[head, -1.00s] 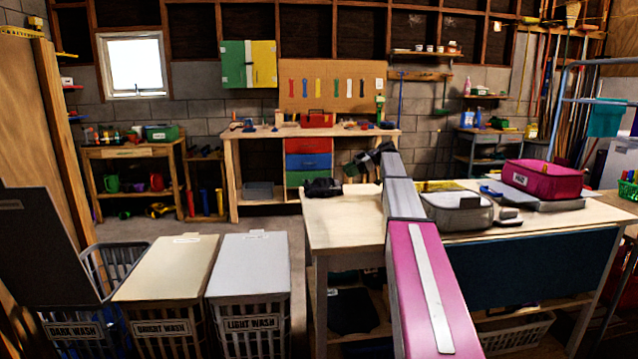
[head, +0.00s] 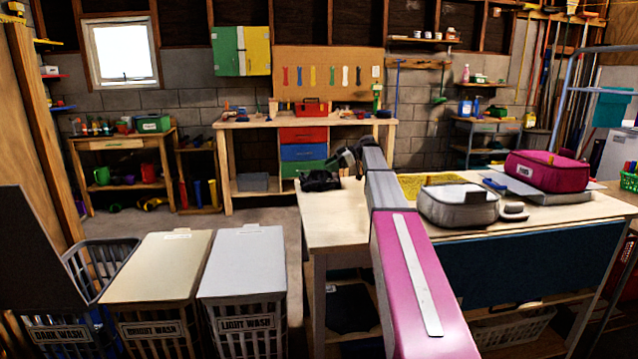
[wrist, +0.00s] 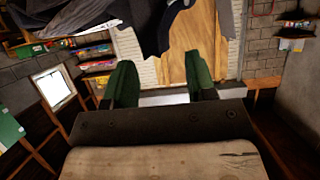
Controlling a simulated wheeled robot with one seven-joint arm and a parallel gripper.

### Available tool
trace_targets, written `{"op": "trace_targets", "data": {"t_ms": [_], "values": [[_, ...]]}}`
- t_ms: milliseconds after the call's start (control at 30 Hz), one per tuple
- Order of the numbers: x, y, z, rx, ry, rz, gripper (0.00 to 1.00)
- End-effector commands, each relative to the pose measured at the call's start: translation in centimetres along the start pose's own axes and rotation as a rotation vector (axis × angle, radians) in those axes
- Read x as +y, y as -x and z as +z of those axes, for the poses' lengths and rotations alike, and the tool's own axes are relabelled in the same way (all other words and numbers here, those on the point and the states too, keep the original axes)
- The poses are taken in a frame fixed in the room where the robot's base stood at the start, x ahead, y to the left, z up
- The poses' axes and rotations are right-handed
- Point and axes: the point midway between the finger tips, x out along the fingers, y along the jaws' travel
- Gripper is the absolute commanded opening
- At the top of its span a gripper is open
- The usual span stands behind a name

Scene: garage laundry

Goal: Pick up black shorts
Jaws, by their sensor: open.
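Black shorts (head: 318,181) appear as a crumpled dark cloth on the left end of the pale wooden table in the head view. My gripper (head: 342,166) is just right of and above this cloth. In the wrist view, my gripper (wrist: 160,75) shows two green finger pads held apart, with no cloth clearly pinched between them. Dark fabric (wrist: 155,28) hangs in folds across the top of that view, close by the fingers. Whether a finger touches it, I cannot tell.
The table (head: 325,225) also bears a grey case (head: 457,207) and a magenta case (head: 547,172) to the right. Lidded light-wash (head: 243,265) and bright-wash (head: 160,270) hampers stand left, beside an open dark-wash hamper (head: 70,310). Floor between hampers and workbench is clear.

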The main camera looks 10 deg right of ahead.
Motion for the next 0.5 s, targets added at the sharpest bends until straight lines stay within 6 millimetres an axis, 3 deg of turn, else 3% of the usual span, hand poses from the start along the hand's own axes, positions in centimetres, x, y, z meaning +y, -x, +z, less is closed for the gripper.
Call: {"op": "trace_targets", "data": {"t_ms": [300, 500], "values": [[0.1, -4.1, -0.1, 0.0, 0.0, 0.0, 0.51], [0.1, -4.5, -0.1, 0.0, 0.0, 0.001, 0.51]]}}
